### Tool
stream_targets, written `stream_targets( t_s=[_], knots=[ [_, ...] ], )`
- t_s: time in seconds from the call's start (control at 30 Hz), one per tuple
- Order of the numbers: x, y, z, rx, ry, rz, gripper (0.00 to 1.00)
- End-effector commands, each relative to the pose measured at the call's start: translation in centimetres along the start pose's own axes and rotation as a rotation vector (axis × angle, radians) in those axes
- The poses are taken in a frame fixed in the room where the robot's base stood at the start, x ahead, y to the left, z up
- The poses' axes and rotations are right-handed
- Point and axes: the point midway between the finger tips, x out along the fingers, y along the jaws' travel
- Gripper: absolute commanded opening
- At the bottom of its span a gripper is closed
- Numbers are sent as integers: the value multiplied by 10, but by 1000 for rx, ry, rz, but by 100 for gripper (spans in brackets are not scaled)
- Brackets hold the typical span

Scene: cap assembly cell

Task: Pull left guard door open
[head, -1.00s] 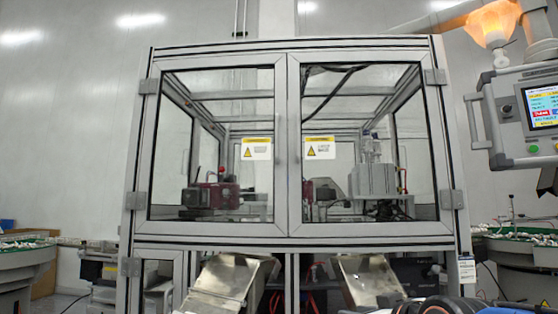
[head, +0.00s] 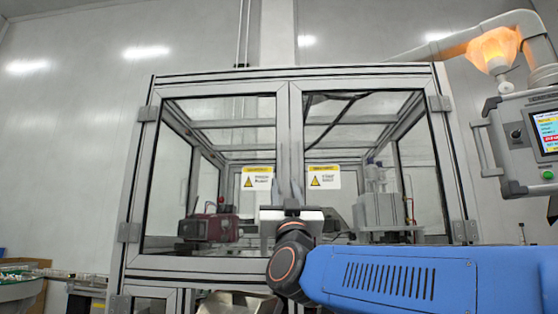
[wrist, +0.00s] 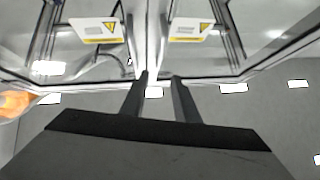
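The left guard door (head: 283,140) is a clear panel in a grey metal frame with a yellow-and-white warning label. It stands closed, flush beside the right guard door (head: 296,140). My gripper (head: 292,211) is in front of the lower part of the seam between the doors, partly hidden by my arm in the head view. In the wrist view, which looks upside down, its two dark fingers (wrist: 160,77) are apart with nothing seen held between them. The door frames show beyond the fingertips. I cannot tell whether the fingers touch the door.
A control panel (head: 535,140) with a lit screen hangs at the right, under an orange lamp (head: 493,50). Hinges (head: 149,114) sit on the cabinet's left post. Machinery (head: 211,227) stands behind the panes.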

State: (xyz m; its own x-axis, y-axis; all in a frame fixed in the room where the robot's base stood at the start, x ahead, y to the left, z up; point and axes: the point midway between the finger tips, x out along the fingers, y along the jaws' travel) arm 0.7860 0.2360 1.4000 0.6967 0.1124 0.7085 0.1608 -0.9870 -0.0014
Motion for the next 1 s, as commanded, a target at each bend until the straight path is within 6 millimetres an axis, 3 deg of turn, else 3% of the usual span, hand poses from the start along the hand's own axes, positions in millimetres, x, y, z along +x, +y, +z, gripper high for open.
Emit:
stream_targets(
  t_s=[0.7, 1.0],
  knots=[
    [124, 0, 2, -1, -1, 0, 28],
    [154, 0, 1, 0, -2, -2, 28]
  ],
)
